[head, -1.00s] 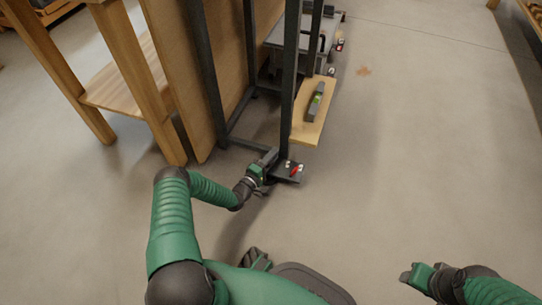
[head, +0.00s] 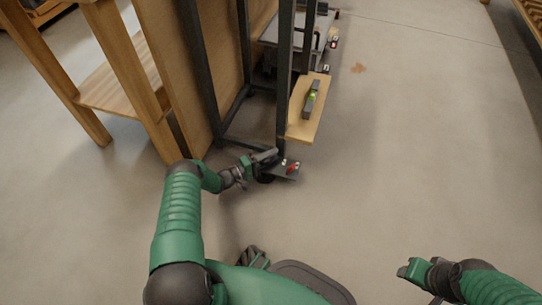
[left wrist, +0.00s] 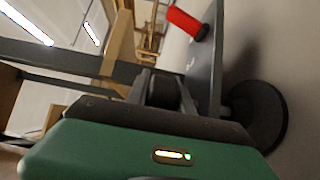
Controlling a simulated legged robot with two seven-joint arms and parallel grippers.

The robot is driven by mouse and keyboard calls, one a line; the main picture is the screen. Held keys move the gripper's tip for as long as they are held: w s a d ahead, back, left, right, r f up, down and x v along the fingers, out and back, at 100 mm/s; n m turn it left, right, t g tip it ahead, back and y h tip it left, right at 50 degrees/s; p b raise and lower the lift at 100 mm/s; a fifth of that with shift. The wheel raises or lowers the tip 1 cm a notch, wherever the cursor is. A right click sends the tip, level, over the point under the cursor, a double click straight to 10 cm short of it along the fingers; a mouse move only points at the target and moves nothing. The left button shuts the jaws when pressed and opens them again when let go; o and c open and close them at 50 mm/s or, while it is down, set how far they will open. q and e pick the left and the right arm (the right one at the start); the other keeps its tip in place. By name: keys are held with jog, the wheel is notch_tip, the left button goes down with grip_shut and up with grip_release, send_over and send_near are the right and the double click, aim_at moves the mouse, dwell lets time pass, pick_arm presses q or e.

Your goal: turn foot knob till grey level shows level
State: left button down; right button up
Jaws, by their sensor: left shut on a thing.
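The grey level (head: 311,98) lies lengthwise on a wooden board (head: 306,128) fixed to the dark metal frame. A green vial shows on it, but its bubble is too small to read. My left gripper (head: 268,157) is low at the frame's near foot, shut on the foot knob. The knob is mostly hidden by the fingers. In the left wrist view, dark fingers (left wrist: 165,92) close around a dark part, with a black round disc (left wrist: 258,115) to the right. My right gripper (head: 408,268) is away over bare floor; its jaw opening is unclear.
A red lever (head: 292,168) on a dark plate sits just right of the left gripper. The dark post (head: 284,80) rises beside it. A wooden table (head: 110,95) stands at left. The floor at right is open.

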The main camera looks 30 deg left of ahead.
pick_arm(q)
jog(key=shift+a+f, duration=0.1)
jog(key=shift+a, duration=0.05)
jog(key=c, duration=1.4)
grip_release()
jog(key=shift+f, duration=0.1)
jog(key=shift+s, duration=0.2)
jog(key=p+v, duration=0.2)
jog(key=v, duration=0.1)
jog(key=p+v, duration=0.1)
jog(key=v, duration=0.1)
jog(key=shift+s+r, duration=0.2)
jog(key=shift+r, duration=0.15)
jog(key=v, duration=0.3)
jog(key=p+v, duration=0.1)
jog(key=v, duration=0.3)
jog(key=p+v, duration=0.1)
jog(key=v, duration=0.3)
jog(key=shift+f, duration=0.4)
jog(key=shift+a, duration=0.1)
